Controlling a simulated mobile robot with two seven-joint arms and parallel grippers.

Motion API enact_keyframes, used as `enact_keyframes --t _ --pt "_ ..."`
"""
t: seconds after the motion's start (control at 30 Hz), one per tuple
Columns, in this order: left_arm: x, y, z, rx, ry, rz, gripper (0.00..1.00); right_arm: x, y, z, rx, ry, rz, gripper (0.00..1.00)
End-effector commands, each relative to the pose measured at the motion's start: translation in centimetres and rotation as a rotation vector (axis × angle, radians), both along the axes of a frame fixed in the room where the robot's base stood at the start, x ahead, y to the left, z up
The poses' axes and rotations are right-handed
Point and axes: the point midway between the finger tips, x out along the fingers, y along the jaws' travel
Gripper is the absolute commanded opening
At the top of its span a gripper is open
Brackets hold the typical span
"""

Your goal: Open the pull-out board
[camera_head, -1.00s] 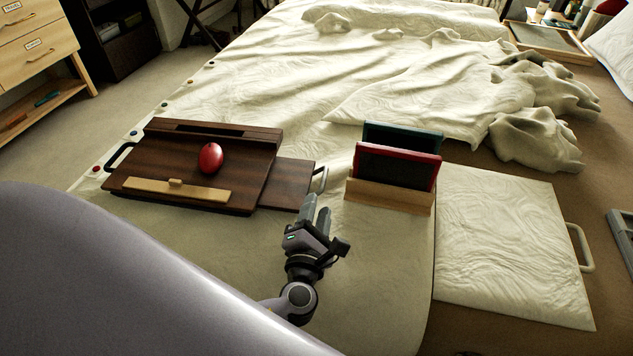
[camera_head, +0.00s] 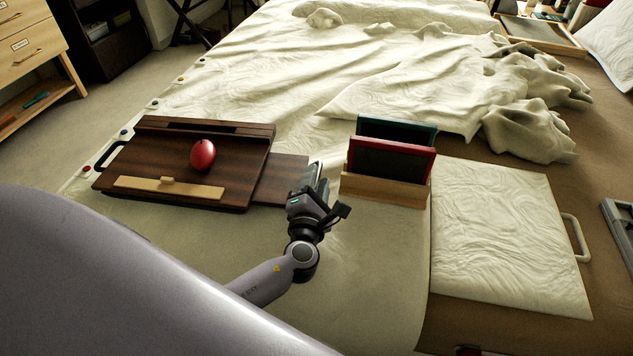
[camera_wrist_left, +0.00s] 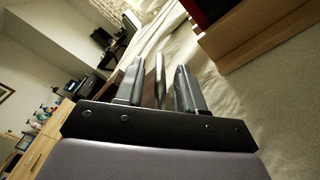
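A dark brown pull-out board (camera_head: 283,178) extends from the right side of a wooden lap desk (camera_head: 133,160) on the bed. A metal handle at its right end is largely hidden by my gripper in the head view. My left gripper (camera_head: 316,183) is at that handle. In the left wrist view, a slim grey bar, seemingly the handle (camera_wrist_left: 159,82), stands between the two fingers of my left gripper (camera_wrist_left: 160,88). Gaps show on both sides of the bar, so the fingers are open around it. My right gripper is not in view.
A red egg-shaped object (camera_head: 203,155) lies on the desk. A light wooden holder (camera_head: 383,190) with red and teal framed slates stands close to the right of my gripper. A white panel with a handle (camera_head: 505,235) is further right. Open sheet lies in front.

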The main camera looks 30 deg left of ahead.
Motion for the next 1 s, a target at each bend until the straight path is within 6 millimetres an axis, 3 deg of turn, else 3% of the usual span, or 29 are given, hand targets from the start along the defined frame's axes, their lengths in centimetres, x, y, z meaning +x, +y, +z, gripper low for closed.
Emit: enact_keyframes --t 0.03,0.13,0.17,0.37,0.67,0.97,1.0 --pt "0.0 0.0 0.0 0.0 0.0 0.0 0.38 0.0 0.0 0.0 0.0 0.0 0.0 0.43" --pt "0.0 0.0 0.0 0.0 0.0 0.0 0.06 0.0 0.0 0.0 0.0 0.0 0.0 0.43" --pt "0.0 0.0 0.0 0.0 0.0 0.0 0.0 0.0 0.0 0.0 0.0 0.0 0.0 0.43" --pt "0.1 -0.3 0.1 -0.002 -0.001 0.001 0.0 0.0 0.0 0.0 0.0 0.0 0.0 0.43" --pt "1.6 -4.3 0.1 -0.001 -0.003 0.0 0.0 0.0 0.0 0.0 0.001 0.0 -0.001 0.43" --pt "1.7 -4.7 0.2 -0.001 -0.004 -0.003 0.0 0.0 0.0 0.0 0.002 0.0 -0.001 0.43" --pt "1.7 -4.7 0.2 -0.001 -0.004 -0.004 0.3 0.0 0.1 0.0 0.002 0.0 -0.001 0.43"
